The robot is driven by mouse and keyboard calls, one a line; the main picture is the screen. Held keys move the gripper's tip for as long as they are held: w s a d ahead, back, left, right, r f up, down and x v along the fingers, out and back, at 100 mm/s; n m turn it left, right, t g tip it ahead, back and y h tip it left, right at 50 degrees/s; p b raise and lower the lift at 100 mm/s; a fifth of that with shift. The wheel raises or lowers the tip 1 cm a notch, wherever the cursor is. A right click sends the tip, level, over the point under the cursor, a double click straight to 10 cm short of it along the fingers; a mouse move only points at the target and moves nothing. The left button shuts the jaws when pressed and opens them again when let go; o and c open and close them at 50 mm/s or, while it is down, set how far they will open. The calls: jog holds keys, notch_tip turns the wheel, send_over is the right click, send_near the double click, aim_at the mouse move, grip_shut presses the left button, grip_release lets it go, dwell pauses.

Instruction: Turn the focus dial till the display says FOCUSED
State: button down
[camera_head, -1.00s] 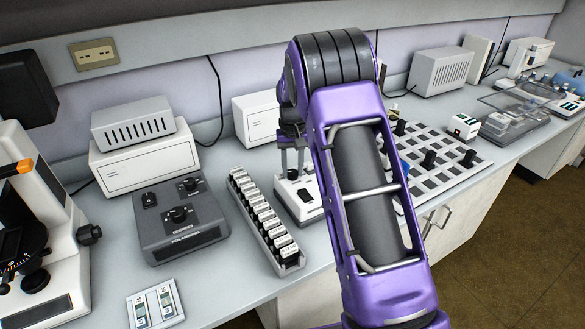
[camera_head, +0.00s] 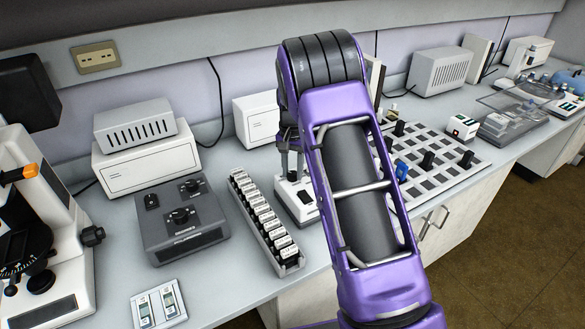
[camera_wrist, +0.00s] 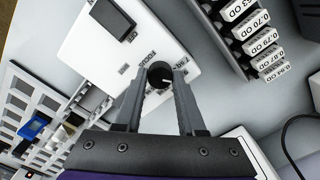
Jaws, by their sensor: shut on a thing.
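The focus dial (camera_wrist: 160,72) is a small black round knob on a white box (camera_wrist: 82,50), beside printed lettering that seems to read FOCUS. My gripper (camera_wrist: 161,78) has one finger on each side of the dial and is shut on it. In the head view my gripper (camera_head: 290,168) points down at the rear of the white box (camera_head: 298,208). A dark rectangular panel (camera_wrist: 110,17) on the box may be the display. No text on it is readable. My arm hides part of the box in the head view.
A rack of labelled OD filters (camera_head: 262,222) stands close left of the box. A grid board (camera_head: 465,172) with black and blue pieces lies to the right. A grey control unit (camera_head: 180,222) and a microscope (camera_head: 60,245) are farther left.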

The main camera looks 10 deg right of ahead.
aim_at(293, 173)
jog(key=shift+m, duration=0.3)
jog(key=c, duration=0.5)
grip_release()
notch_tip(293, 173, up, 17)
jog(key=p, duration=0.1)
jog(key=shift+r+p, duration=0.2)
jog(key=shift+p, duration=0.2)
